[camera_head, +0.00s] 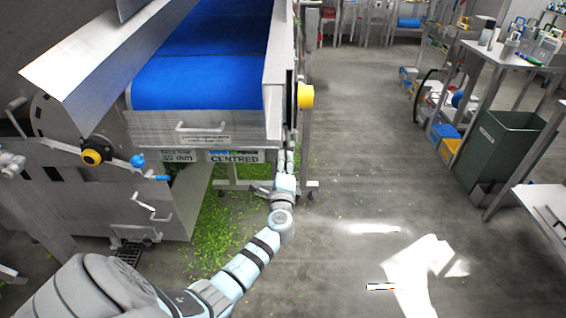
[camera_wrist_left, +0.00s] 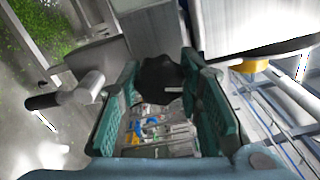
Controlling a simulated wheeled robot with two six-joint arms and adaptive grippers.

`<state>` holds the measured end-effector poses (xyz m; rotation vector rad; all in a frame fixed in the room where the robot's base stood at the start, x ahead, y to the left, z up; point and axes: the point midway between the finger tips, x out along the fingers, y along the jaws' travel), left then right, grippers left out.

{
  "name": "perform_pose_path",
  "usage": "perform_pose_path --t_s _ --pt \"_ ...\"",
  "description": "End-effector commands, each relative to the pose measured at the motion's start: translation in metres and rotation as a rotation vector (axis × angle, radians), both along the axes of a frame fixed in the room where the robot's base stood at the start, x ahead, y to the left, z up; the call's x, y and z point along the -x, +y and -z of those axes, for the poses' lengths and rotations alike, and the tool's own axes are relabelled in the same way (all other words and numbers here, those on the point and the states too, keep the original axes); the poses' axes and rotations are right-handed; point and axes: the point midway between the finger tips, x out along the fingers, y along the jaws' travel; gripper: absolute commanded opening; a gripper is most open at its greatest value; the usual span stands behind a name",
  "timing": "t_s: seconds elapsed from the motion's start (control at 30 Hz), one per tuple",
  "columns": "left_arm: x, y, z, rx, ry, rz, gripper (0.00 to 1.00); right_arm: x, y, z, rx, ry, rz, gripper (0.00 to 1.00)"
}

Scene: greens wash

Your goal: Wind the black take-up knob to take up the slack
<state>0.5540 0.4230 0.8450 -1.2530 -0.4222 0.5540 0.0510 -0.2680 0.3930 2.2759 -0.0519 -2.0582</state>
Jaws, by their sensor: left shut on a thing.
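The black take-up knob (camera_wrist_left: 160,80) sits between the green finger pads of my left gripper in the left wrist view. The pads are on both sides of it, and my left gripper (camera_wrist_left: 162,92) is shut on it. In the head view my left gripper (camera_head: 291,152) reaches up along the right side of the conveyor's end. I cannot make out the knob there. The blue belt (camera_head: 200,82) lies on the conveyor, and its surface looks flat. My right gripper is not in view.
A grey lever with a black grip (camera_wrist_left: 62,95) stands close to my left fingers. A yellow knob (camera_head: 305,95) is on the conveyor's right side. Green scraps (camera_head: 215,225) litter the floor under it. A green bin (camera_head: 500,148) stands right; the floor between is open.

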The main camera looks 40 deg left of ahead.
Motion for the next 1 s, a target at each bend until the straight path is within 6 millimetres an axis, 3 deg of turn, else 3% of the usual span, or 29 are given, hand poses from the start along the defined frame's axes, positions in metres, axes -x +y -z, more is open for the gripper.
perform_pose_path --t_s 0.5,1.0 --pt "0.000 0.000 -0.001 -0.349 0.266 0.001 0.04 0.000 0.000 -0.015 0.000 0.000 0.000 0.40" --pt "0.000 0.000 0.000 -0.480 0.364 0.001 0.04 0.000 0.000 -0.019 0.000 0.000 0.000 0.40"
